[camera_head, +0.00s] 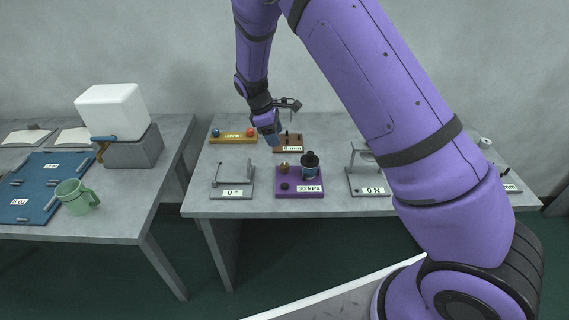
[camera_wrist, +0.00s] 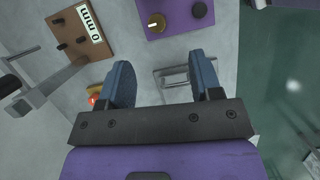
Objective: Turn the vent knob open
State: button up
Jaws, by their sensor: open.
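A purple panel (camera_head: 315,178) with a "30 kPa" display stands on the right-hand table. It carries a brass knob (camera_head: 284,167), a low black knob (camera_head: 285,186) and a black cylinder (camera_head: 310,163). I cannot tell which knob is the vent knob. In the wrist view the purple panel (camera_wrist: 178,20) is at the top, with the brass knob (camera_wrist: 156,22) bearing a white mark and the dark knob (camera_wrist: 199,9) beside it. My gripper (camera_head: 272,137) is above the table, behind and left of the panel. Its fingers (camera_wrist: 163,76) are apart and empty, touching neither knob.
A brown "0 mm" block (camera_head: 287,143) with a metal arm stands behind the panel. A yellow rack (camera_head: 233,139) with coloured balls is to its left. Grey gauges marked "0 °" (camera_head: 232,193) and "0 N" (camera_head: 372,190) flank the panel.

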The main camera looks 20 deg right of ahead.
aim_at(284, 165)
jog(key=shift+n+h, duration=0.3)
jog(key=shift+n, duration=0.3)
jog(key=x, duration=0.4)
jog(key=w+a+x, duration=0.1)
jog(key=x, duration=0.9)
jog(key=shift+w+a+f, duration=0.2)
jog(key=shift+a+f, duration=0.15)
jog(key=shift+f, duration=0.15)
jog(key=c, duration=0.9)
